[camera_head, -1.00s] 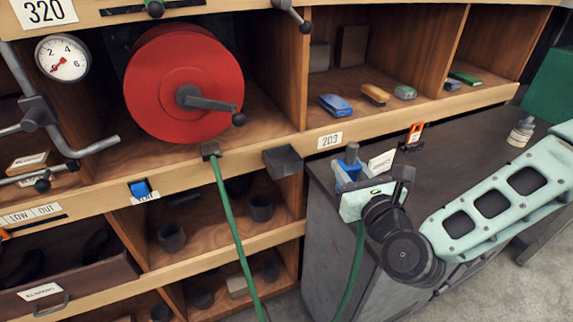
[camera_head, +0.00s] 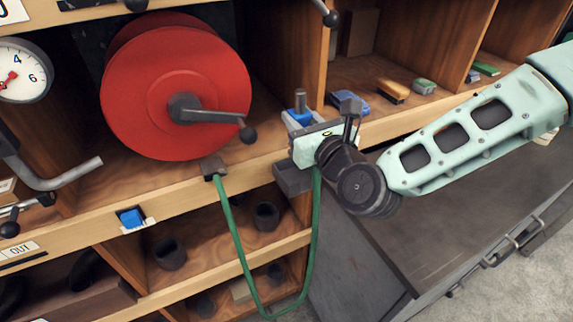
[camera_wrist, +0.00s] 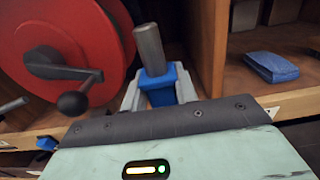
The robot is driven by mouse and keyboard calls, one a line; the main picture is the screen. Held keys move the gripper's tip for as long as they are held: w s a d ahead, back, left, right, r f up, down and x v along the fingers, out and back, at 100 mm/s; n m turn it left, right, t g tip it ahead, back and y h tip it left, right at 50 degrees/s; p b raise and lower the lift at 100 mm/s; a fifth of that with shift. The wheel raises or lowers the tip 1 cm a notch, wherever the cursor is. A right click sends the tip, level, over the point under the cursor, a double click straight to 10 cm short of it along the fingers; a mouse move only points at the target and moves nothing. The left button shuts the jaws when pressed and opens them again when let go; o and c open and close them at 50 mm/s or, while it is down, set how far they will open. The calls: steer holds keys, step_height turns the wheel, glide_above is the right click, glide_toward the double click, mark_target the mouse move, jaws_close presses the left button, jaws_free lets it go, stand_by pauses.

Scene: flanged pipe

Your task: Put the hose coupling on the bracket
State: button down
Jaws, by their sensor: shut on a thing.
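The hose coupling has a grey metal cylinder (camera_head: 300,101) on top and a blue body (camera_head: 299,117). My gripper (camera_head: 301,121) is shut on the blue body and holds it roughly upright; the wrist view shows the metal cylinder (camera_wrist: 150,48) standing between the two jaws (camera_wrist: 160,90). A dark grey block on the shelf's front edge, apparently the bracket (camera_head: 293,180), is just below my gripper and partly hidden by it. In this view I cannot tell how far apart they are in depth. In the wrist view the block is hidden.
A green hose (camera_head: 240,262) hangs in a loop from an outlet below the red reel (camera_head: 165,90) to my gripper. A blue block (camera_wrist: 271,67) lies on the shelf to the right. The grey cabinet top (camera_head: 440,215) is bare.

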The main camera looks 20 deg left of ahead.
steer(key=shift+w+a+f, duration=0.15)
steer(key=shift+w+a, duration=0.05)
steer(key=shift+a, duration=0.05)
step_height(320, 180, down, 5)
steer(key=shift+a+f+p, duration=0.1)
steer(key=shift+p, duration=0.85)
steer(key=shift+f+p, duration=0.55)
steer(key=shift+f, duration=1.65)
steer(key=shift+f, duration=0.15)
steer(key=c, duration=1.1)
jaws_free()
